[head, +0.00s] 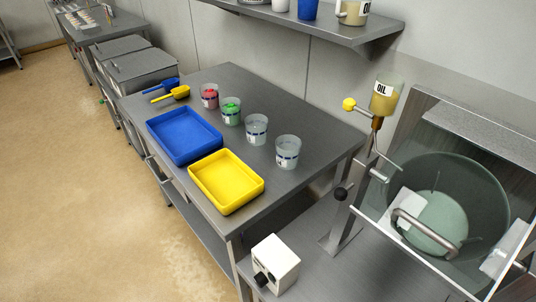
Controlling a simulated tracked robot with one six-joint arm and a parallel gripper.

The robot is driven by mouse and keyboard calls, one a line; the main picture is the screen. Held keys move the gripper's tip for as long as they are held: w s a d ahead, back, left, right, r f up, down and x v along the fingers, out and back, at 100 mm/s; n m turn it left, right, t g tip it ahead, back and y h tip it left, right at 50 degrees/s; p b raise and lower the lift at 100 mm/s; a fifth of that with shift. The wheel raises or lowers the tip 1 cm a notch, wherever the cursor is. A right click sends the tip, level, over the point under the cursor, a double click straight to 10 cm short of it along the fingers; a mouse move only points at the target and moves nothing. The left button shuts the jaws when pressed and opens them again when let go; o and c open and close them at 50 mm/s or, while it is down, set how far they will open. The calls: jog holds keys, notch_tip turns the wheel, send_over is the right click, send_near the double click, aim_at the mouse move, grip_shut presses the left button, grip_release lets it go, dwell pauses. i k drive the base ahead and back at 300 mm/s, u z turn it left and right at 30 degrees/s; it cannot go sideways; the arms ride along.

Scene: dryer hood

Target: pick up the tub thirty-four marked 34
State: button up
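Several clear tubs stand in a slanting row on the steel table. The farthest tub (210,96) has red contents, and the one beside it (231,111) has green contents. All stand upright and apart. Their labels are too small to read, so I cannot tell which one is marked 34. My gripper is not in view.
A blue tray (184,135) and a yellow tray (226,181) lie in front of the tubs. Blue and yellow scoops (176,93) lie behind. A stand with an OIL cup (385,98) and a glass-hooded drum (450,205) are at right. A shelf (310,28) overhangs the back.

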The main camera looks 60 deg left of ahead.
aim_at(287, 146)
jog(key=u, duration=2.1)
jog(key=k, duration=0.65)
jog(key=u, duration=0.45)
jog(key=i, duration=0.85)
jog(key=u, duration=0.4)
